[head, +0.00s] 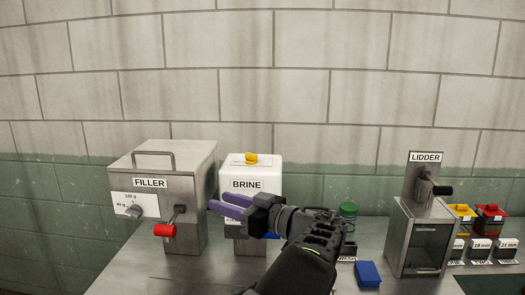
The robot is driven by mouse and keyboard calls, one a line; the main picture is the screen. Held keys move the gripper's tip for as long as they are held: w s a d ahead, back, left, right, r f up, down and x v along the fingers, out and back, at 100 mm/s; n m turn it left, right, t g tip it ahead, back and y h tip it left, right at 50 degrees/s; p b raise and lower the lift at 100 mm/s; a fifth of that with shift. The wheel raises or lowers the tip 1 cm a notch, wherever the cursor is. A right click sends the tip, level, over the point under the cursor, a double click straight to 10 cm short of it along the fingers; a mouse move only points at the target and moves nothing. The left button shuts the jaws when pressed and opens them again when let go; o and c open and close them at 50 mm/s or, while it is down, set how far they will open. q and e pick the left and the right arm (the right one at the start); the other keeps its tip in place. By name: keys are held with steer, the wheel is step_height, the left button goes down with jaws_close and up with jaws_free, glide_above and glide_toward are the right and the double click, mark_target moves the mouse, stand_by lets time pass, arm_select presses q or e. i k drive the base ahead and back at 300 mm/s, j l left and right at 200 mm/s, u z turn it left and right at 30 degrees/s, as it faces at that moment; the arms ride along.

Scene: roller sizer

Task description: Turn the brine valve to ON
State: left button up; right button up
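The brine unit (270,180), a white box labelled BRINE, stands on the steel table in the middle of the head view. A yellow handle (251,158) sits on its top; I cannot read any ON or OFF marking by it. The gripper hides much of the unit's lower front.
The filler (160,185), a steel box with a dial (134,211) and a red-handled lever (165,230), stands close on the left.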

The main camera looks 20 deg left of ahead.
mark_target(251, 159)
steer(key=i, duration=0.95)
